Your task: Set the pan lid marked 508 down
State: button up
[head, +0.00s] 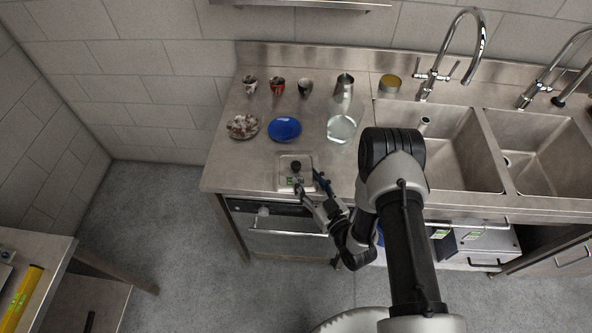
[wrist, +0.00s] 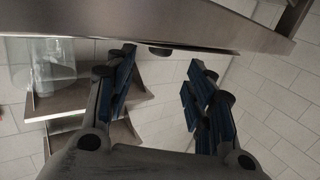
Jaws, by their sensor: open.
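A square steel pan lid (head: 283,168) with a dark round knob lies flat on the steel counter (head: 240,178), near its front edge. A small green-and-white label shows at its front; I cannot read its number. My gripper (head: 308,182) is open at the lid's front side and partly covers it. The lid shows there only as a thin edge-on line.
A blue plate (head: 284,129), a patterned plate (head: 242,126) and three cups (head: 277,86) stand behind the lid. A clear glass jug (head: 341,128) and a metal vessel (head: 344,86) stand to the right, before the sinks (head: 450,150). The counter left of the lid is bare.

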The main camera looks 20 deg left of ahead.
aim_at(298, 168)
jog(key=x, duration=0.6)
jog(key=shift+w+a+f+b, duration=0.2)
jog(key=shift+f+b, duration=0.1)
jog(key=shift+b, duration=0.1)
jog(key=shift+c, duration=0.5)
grip_shut()
